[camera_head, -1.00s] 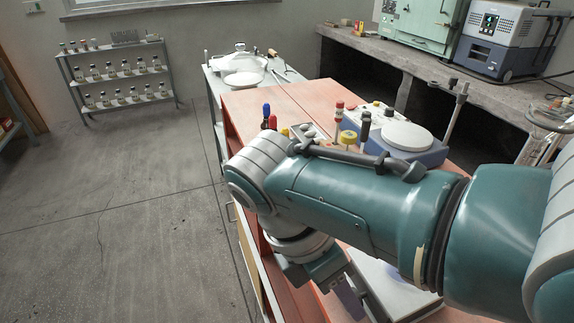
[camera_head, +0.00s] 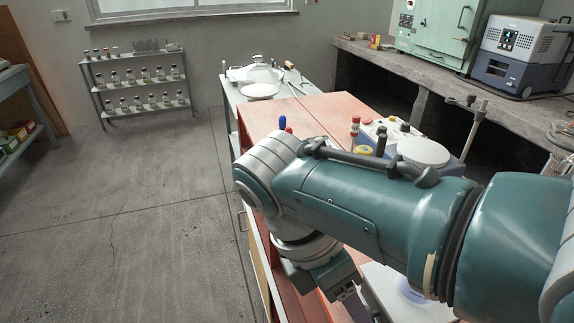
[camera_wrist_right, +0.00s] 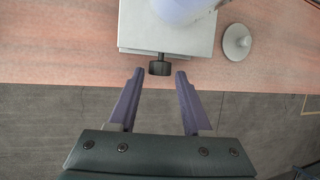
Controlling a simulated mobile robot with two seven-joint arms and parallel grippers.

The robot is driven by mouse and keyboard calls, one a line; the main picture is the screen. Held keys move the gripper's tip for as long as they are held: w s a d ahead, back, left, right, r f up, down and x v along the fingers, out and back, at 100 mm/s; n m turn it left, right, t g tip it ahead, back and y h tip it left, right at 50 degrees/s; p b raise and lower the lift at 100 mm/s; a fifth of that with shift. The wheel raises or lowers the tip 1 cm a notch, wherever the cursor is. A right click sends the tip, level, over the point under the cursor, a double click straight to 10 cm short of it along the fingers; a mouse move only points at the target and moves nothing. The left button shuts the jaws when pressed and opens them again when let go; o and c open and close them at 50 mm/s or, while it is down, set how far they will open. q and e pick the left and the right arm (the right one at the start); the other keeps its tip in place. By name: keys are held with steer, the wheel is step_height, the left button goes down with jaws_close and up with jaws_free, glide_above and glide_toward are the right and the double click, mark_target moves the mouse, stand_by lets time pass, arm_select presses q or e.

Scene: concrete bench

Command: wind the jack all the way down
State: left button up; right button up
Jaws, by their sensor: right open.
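The jack's pale grey plate (camera_wrist_right: 135,30) shows at the top of the right wrist view, with its black knob (camera_wrist_right: 160,67) sticking out from the near side. A whitish round object (camera_wrist_right: 182,8) sits on the plate, cut off by the frame edge. My right gripper (camera_wrist_right: 159,74) is open, its two purple fingers apart, with the knob between and just ahead of the tips. In the head view my right arm covers much of the bench; the jack's plate (camera_head: 385,282) shows beside my gripper. The jack's height cannot be told. My left gripper is not in view.
The jack stands near the edge of the reddish bench top (camera_head: 262,115). A small grey disc-shaped object (camera_wrist_right: 237,42) lies right of it. Farther back are a white-topped device (camera_head: 423,152) and several bottles. Grey floor (camera_head: 120,230) is clear at left.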

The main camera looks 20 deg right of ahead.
steer(key=p+v, duration=0.1)
steer(key=v, duration=0.7)
steer(key=shift+r, duration=0.15)
steer(key=shift+w+a, duration=0.1)
